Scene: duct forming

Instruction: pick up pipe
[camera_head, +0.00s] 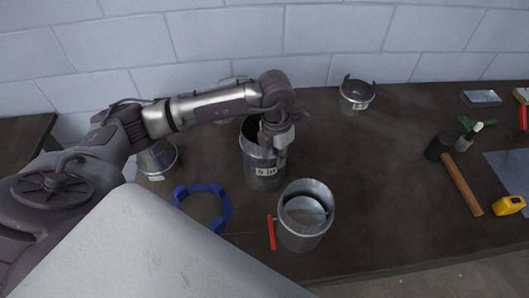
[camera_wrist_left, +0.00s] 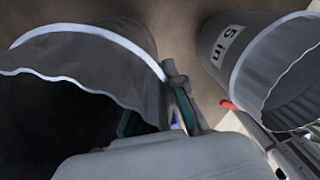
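A grey metal pipe (camera_head: 263,174) with a white label stands upright mid-table in the head view. My left gripper (camera_head: 273,138) reaches down at its right rim. In the left wrist view, the open mouth of this pipe (camera_wrist_left: 80,62) fills the left side. The left gripper's fingers (camera_wrist_left: 160,115) show green pads beside its wall; one appears inside and one outside. Whether they press on the wall is unclear. A second pipe (camera_head: 322,233), nearer the front, also shows in the left wrist view (camera_wrist_left: 222,62) with a "5 in" label. My right gripper is not in view.
Smaller metal pieces stand at the back (camera_head: 356,97) and left (camera_head: 158,160). A mallet (camera_head: 462,184) and yellow tape measure (camera_head: 508,206) lie at right.

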